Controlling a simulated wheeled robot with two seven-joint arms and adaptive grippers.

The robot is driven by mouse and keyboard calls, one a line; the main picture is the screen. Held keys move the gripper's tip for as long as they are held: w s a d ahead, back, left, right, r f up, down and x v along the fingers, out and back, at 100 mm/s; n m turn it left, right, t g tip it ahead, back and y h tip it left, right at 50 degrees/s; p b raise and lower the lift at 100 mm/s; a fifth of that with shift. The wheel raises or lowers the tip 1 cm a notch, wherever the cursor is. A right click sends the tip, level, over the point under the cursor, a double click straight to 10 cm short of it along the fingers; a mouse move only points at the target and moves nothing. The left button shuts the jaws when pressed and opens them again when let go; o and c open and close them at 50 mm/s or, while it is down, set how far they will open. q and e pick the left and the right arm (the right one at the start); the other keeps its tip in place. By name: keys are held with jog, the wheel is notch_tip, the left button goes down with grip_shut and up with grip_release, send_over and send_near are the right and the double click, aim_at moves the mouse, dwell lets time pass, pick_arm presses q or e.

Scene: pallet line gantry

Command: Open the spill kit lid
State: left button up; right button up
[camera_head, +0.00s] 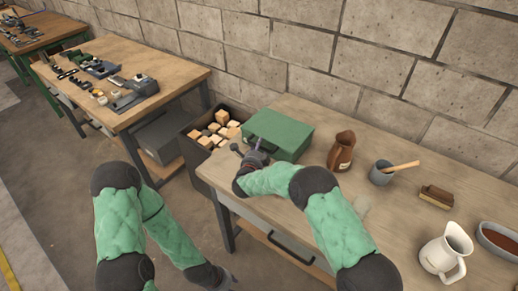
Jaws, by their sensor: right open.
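The spill kit looks to be the green box (284,132) on the workbench (400,225), near its back left edge. Its lid appears shut, with the top flat. My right gripper (257,152) is open at the box's front left side, close to its front face. I cannot tell whether it touches the box. A small purple part shows at its fingers. My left gripper (229,281) hangs low in front of the bench at the bottom of the view, small and dark. I cannot tell whether it is open.
A dark bin (190,152) of wooden blocks adjoins the bench on the left. Right of the box stand a brown jug (341,152), a grey cup (381,174) with a wooden handle, a brush (436,196), a white pitcher (446,252) and a bowl (499,240). A block wall (350,60) is behind.

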grip_shut()
jog(key=shift+r, duration=0.1)
